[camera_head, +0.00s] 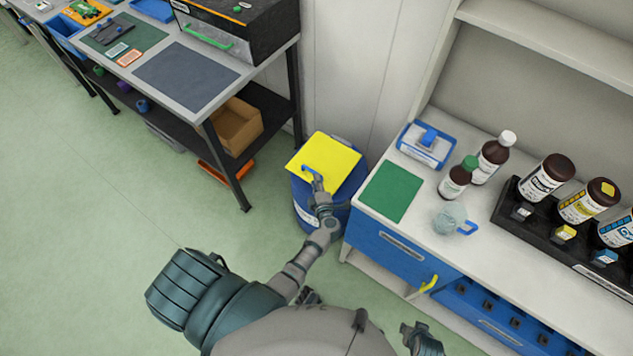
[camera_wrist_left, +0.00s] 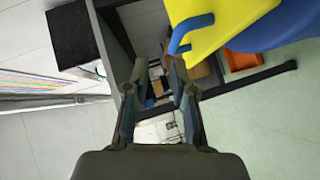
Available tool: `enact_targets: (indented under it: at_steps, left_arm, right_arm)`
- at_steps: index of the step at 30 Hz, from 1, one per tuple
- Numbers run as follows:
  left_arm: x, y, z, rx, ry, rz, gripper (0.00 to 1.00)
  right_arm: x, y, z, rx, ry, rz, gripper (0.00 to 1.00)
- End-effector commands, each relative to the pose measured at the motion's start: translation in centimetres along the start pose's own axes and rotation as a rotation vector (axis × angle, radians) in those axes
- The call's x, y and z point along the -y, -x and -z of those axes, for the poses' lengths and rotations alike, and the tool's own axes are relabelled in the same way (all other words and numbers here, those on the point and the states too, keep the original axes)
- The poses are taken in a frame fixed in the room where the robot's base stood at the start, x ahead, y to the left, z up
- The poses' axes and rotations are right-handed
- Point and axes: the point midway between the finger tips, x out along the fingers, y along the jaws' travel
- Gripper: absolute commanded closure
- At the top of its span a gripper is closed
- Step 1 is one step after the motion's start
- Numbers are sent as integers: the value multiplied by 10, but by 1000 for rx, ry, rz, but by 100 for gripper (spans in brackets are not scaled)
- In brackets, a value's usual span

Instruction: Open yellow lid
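The yellow lid (camera_head: 330,158) lies on a blue bin (camera_head: 306,205) in the gap between two benches, and it looks closed. A blue hooked handle (camera_head: 309,170) is on the lid's near left part. My left gripper (camera_head: 318,186) is at the lid's near edge, close to the handle. In the left wrist view the lid (camera_wrist_left: 228,22) and handle (camera_wrist_left: 188,32) are at the upper right. There my left gripper (camera_wrist_left: 160,75) has its fingers apart, with the handle outside them. My right gripper (camera_head: 416,334) is low at the bottom, and its finger gap is unclear.
A white and blue bench (camera_head: 400,240) stands right of the bin, with a green mat (camera_head: 391,190), brown bottles (camera_head: 494,157) and a black rack (camera_head: 510,212). A grey workbench (camera_head: 235,72) stands on the left. Green floor (camera_head: 120,200) is free at the left.

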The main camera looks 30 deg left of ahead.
Motion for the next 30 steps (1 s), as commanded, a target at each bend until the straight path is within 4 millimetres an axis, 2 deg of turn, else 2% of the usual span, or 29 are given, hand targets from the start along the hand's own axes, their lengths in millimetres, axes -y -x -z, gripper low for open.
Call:
enact_targets:
  at_steps: [10,14,21,25,30]
  left_arm:
    - [-7,2,0,0,5,1,75]
    - [-27,8,6,-1,8,0,75]
    - [-73,19,17,0,6,-1,75]
    - [-88,22,20,0,5,1,75]
    - [-95,24,22,0,1,0,75]
  right_arm:
    - [0,2,1,-1,0,0,60]
    - [0,2,1,-1,0,0,60]
    - [0,2,1,-1,0,0,60]
    - [0,2,1,-1,0,0,60]
    - [0,2,1,-1,0,0,60]
